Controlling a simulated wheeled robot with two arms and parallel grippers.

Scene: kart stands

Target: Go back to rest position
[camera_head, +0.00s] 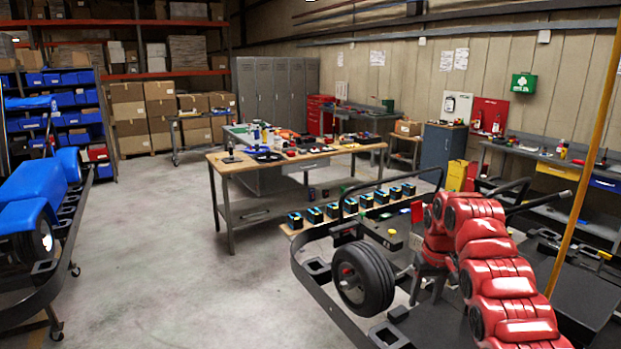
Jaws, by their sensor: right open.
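My right arm, red and jointed, rises from the lower right, and its wrist bends down over the kart (327,278) on the right. My right gripper (427,289) points down, open, just right of the kart's black front wheel (363,279). I see nothing held between its fingers; whether they touch the kart is unclear. My left arm and gripper are not in view.
A blue kart (38,200) stands on a wheeled stand at left. A wooden-topped workbench (225,165) with tools stands mid-room. Several small dark boxes (313,214) line a board behind the right kart. A yellow pole (585,150) rises at right. Floor between karts is clear.

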